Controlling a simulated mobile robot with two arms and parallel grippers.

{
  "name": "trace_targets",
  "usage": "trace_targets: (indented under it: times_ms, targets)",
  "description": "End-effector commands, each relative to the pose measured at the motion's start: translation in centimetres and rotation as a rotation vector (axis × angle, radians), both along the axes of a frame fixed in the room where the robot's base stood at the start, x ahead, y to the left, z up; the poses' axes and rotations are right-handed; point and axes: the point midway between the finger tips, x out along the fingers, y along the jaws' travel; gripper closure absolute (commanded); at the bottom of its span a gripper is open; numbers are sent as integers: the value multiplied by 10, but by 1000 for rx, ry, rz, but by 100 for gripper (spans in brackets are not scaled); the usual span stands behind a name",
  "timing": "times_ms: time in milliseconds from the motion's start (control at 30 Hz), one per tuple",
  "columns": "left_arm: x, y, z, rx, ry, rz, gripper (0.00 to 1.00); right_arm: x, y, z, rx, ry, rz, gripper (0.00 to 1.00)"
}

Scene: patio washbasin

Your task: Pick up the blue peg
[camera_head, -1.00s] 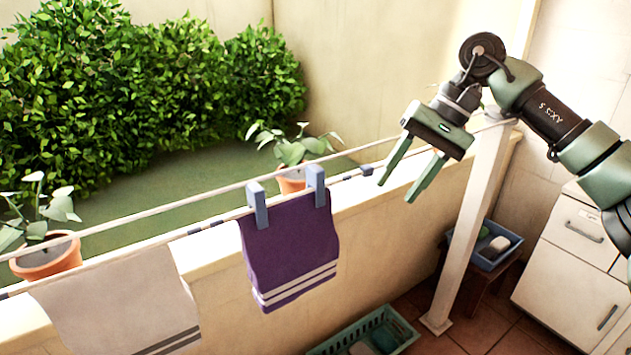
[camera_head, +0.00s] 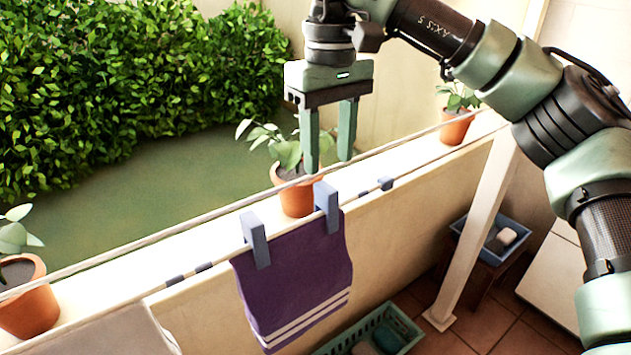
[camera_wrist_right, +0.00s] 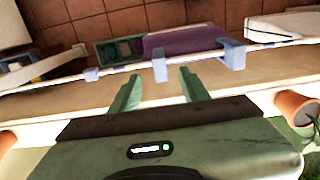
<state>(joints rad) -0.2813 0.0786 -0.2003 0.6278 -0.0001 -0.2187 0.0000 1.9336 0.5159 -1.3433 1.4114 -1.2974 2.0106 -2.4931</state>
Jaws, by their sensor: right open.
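Two blue-grey pegs clip a purple towel (camera_head: 295,280) to the front line: a left peg (camera_head: 255,240) and a right peg (camera_head: 327,207). A smaller blue piece (camera_head: 386,183) sits on the line farther right. My right gripper (camera_head: 329,162) is open and empty, fingers pointing down, just above and behind the right peg in the head view. In the right wrist view, the right peg (camera_wrist_right: 160,68) appears between the fingertips (camera_wrist_right: 159,80), with no contact visible; the left peg (camera_wrist_right: 233,53) is off to the right. My left gripper is not in view.
Two lines run above a low wall (camera_head: 410,180) bearing potted plants, including one pot (camera_head: 297,200) behind the right peg. A white towel (camera_head: 105,335) hangs at left. A post (camera_head: 475,235), green crate (camera_head: 375,330) and blue tray (camera_head: 510,252) are at right.

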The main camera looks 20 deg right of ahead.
Motion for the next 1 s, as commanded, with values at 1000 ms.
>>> trace_targets:
  times_ms: [1000]
  targets:
    - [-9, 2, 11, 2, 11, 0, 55, 4, 0, -78, 0, -1, 2, 55]
